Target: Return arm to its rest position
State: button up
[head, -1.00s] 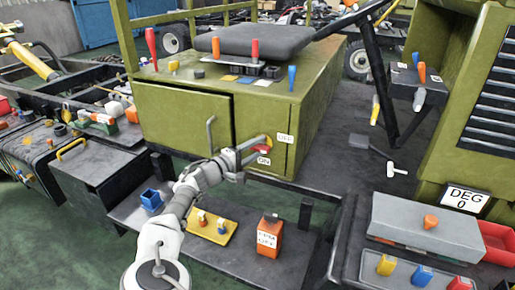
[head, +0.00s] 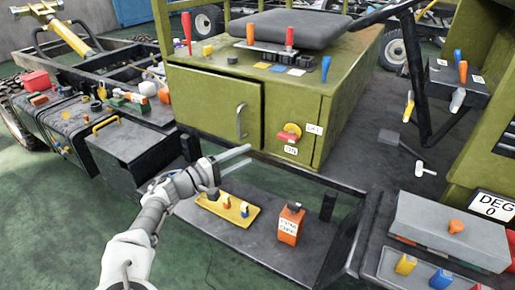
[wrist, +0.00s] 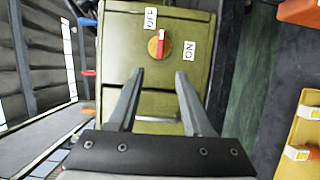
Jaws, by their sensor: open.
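My gripper (head: 250,155) is open and empty, held over the low dark shelf in front of the green cabinet (head: 212,100). In the wrist view its two fingers (wrist: 160,76) are apart, with nothing between them. The yellow rotary switch with a red handle (head: 289,132) is on the cabinet front, to the right of and clear of the fingers. It also shows in the wrist view (wrist: 159,46), beyond the fingertips, near the OFF label (wrist: 151,18) and the ON label (wrist: 189,50).
A yellow tray (head: 240,216) with small parts and an orange bottle (head: 290,224) stand on the low shelf (head: 262,246) beneath my arm. A dark box (head: 130,155) is to the left. A grey toolbox (head: 450,232) is at right. Green floor at lower left is open.

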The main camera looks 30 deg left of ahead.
jog(key=shift+s+a, duration=0.3)
jog(key=shift+s, duration=0.25)
jog(key=w+d+m+g, duration=0.2)
jog(key=d+g, duration=0.2)
jog(key=d, duration=0.5)
jog(key=w+d+r+m+g, duration=0.1)
jog(key=w+d+m+g, duration=0.2)
jog(key=d, duration=0.6)
jog(key=w+d+m+g, duration=0.15)
jog(key=d+g, duration=0.25)
jog(key=d, duration=0.5)
jog(key=s+d+r+m+g+y, duration=0.45)
jog(key=s+d, duration=0.35)
jog(key=d, duration=0.4)
jog(key=s+d+r+m+t+y, duration=0.1)
jog(key=s+d+r+t+y, duration=0.2)
jog(key=s, duration=0.7)
jog(key=s+d+r+m+t+y, duration=0.15)
jog(key=s+d+r, duration=0.3)
jog(key=s, duration=0.55)
notch_tip(320, 180, up, 14)
jog(key=p, duration=1.3)
jog(key=shift+w+a+n+t+h, duration=0.3)
jog(key=shift+w+a+n+h, duration=0.05)
jog(key=shift+w+h, duration=0.05)
